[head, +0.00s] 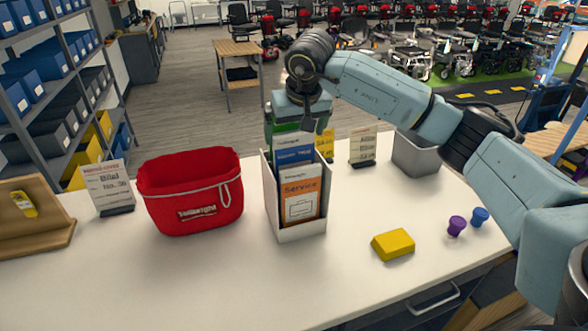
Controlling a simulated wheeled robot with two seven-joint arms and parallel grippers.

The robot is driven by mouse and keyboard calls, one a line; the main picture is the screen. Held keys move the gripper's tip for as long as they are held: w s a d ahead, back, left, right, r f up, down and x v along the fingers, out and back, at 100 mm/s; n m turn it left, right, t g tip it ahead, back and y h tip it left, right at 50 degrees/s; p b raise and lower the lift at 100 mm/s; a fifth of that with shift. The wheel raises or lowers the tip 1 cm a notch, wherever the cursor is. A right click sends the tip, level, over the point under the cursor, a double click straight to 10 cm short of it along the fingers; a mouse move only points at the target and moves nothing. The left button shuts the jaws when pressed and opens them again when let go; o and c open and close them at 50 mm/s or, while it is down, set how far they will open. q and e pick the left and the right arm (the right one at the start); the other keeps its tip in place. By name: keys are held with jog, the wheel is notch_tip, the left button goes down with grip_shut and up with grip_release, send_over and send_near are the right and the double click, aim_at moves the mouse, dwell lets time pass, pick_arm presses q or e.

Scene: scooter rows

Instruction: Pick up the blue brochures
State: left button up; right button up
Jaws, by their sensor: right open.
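The blue brochures (293,154) stand upright in the back part of a white brochure holder (300,231) on the counter, behind orange-and-white "Service" brochures (299,192). My right gripper (307,122) is open and points down just above the top of the blue brochures. One dark finger shows in front, near their top edge. The other finger is not clearly seen, and I cannot tell whether the gripper touches the brochures. Something green (285,123) shows behind the gripper. My left gripper is not in view.
A red fabric basket (190,190) stands left of the holder, with a sign (107,187) beyond it. A yellow block (393,244), purple (456,226) and blue (480,217) pieces, and a grey bin (415,157) are to the right. The counter's front is clear.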

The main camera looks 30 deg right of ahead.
jog(key=shift+x, duration=1.35)
jog(key=c, duration=1)
jog(key=shift+r, duration=0.15)
notch_tip(320, 180, up, 18)
jog(key=shift+f+b, duration=0.1)
jog(key=shift+b, duration=0.25)
